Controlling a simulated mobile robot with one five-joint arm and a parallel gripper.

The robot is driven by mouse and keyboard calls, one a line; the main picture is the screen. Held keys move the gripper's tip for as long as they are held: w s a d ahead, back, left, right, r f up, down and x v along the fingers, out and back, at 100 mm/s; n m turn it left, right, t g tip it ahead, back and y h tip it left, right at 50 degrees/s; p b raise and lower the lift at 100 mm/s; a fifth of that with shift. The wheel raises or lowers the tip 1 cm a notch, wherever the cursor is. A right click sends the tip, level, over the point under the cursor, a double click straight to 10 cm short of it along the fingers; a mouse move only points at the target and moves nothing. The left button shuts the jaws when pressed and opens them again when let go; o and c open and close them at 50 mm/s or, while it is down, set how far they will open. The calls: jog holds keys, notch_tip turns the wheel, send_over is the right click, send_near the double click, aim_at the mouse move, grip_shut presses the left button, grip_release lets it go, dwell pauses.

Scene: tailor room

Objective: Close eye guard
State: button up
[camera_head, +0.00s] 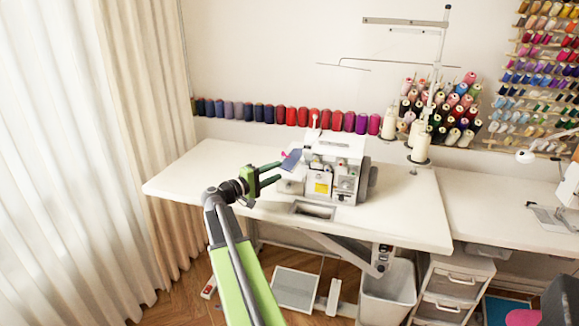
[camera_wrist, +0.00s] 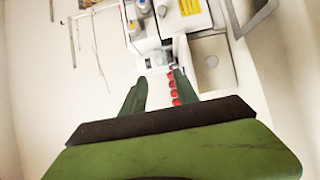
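The white sewing machine (camera_head: 330,160) stands on the white table. A small blue-grey plate (camera_head: 291,160), which looks like the eye guard, sticks out tilted at the machine's upper left side, with a bit of pink beside it. My gripper (camera_head: 279,171) is at the machine's left, its fingertips close to the plate; I cannot tell whether they touch it. In the wrist view my gripper (camera_wrist: 160,76) has its two green fingers apart with nothing held between them. The machine (camera_wrist: 180,20) shows at the top there; I cannot make out the guard in that view.
The white table (camera_head: 190,175) is bare to the left of the machine. A row of thread spools (camera_head: 290,116) runs along the wall behind. Large thread cones (camera_head: 420,147) and a thread stand (camera_head: 436,80) are at the right. A bin (camera_head: 388,290) stands below.

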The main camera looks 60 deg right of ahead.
jog(key=v, duration=0.6)
jog(key=shift+a, duration=0.15)
jog(key=shift+w, duration=0.15)
jog(key=shift+c, duration=0.5)
